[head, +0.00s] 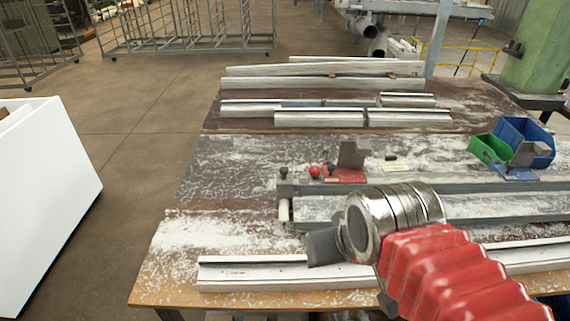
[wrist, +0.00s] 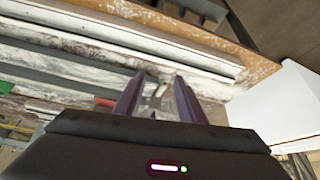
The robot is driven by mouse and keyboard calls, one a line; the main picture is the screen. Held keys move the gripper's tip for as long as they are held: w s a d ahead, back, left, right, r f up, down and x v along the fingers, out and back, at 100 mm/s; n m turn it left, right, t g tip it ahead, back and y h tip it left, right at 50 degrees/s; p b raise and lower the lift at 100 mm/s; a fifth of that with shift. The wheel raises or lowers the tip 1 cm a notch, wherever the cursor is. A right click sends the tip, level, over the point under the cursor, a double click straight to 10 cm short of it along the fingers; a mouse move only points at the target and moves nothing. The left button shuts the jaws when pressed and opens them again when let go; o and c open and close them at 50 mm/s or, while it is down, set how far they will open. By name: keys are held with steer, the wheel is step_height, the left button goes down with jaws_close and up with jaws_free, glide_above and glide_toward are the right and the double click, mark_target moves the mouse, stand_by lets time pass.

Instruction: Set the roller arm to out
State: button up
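The clamp fixture stands on the bench in the head view, with a red plate (head: 345,175), a red ball knob (head: 315,171) and a black knob (head: 283,173). A short pale roller (head: 284,210) hangs at the fixture's left end, apparently the roller arm's end; its exact setting is hard to tell. My gripper (head: 318,247) is to the right of and nearer than the roller, above the front profile. In the wrist view my gripper (wrist: 160,78) has its two dark fingers apart, with small pale parts showing between and beyond them. I see no contact with the roller.
A long white profile (head: 240,274) lies along the bench's front. More profiles (head: 320,118) lie at the back. Green (head: 488,148) and blue (head: 525,138) bins stand at the right. A white box-like unit (head: 45,190) stands left of the bench, with clear floor between.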

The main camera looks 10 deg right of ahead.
steer(key=shift+o, duration=0.2)
steer(key=w+r+n+g, duration=0.1)
steer(key=w+r, duration=0.6)
steer(key=w, duration=0.2)
steer(key=shift+w+a+r+n, duration=0.15)
steer(key=shift+a+r+n, duration=0.1)
steer(key=shift+n, duration=0.15)
steer(key=w+r+n+g, duration=0.1)
steer(key=w+r+g, duration=0.15)
steer(key=w, duration=0.65)
steer(key=n+g, duration=0.2)
steer(key=n, duration=0.2)
glide_above(284, 169)
step_height(284, 169, down, 4)
steer(key=shift+w+f, duration=0.1)
steer(key=shift+w, duration=0.05)
steer(key=shift+f, duration=0.1)
step_height(284, 169, down, 14)
steer(key=shift+r, duration=0.15)
steer(key=shift+c, duration=0.6)
jaws_close()
